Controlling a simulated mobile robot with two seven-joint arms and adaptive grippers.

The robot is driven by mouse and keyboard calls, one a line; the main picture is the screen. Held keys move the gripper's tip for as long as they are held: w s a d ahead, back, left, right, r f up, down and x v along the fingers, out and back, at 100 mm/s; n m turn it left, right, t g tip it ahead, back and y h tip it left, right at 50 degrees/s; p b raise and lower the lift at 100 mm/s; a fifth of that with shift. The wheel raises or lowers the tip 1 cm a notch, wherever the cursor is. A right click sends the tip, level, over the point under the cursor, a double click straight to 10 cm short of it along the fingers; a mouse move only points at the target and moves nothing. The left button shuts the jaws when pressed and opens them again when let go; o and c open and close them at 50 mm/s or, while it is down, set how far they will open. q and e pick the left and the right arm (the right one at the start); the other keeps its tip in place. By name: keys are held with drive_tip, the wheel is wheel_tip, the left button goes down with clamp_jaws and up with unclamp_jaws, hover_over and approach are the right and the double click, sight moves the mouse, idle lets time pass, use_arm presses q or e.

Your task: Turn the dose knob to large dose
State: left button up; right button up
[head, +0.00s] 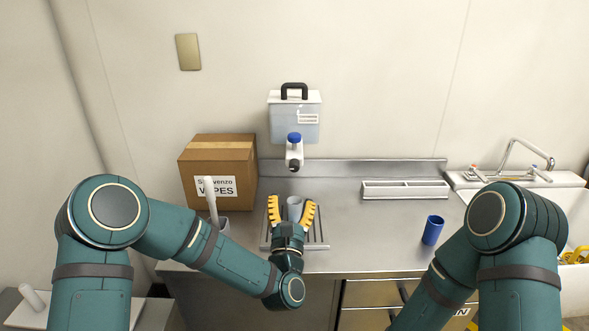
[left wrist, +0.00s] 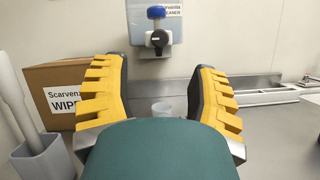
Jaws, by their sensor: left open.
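A clear dispenser (head: 294,121) with a white lid and black handle hangs on the wall; its tank also shows in the left wrist view (left wrist: 178,28). Below it is a white valve body (head: 294,158) with a blue cap (head: 294,137) on top. In the left wrist view a round black knob (left wrist: 160,38) faces me under the blue cap (left wrist: 156,12); any dose marking is too small to read. My left gripper (head: 291,206) is open, its yellow fingers below and in front of the valve, touching nothing that I can see. My right gripper is out of view.
A grey cup (head: 295,203) stands on the drip rack (head: 318,233), between and beyond my left fingers. A cardboard wipes box (head: 218,160) and a grey holder (head: 221,224) stand left. A blue cup (head: 432,231) and white tray (head: 405,190) are right.

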sight(294, 168)
use_arm(q)
drive_tip(key=x, duration=1)
drive_tip(key=shift+w+r, duration=0.1)
drive_tip(key=shift+w, duration=0.3)
clamp_jaws()
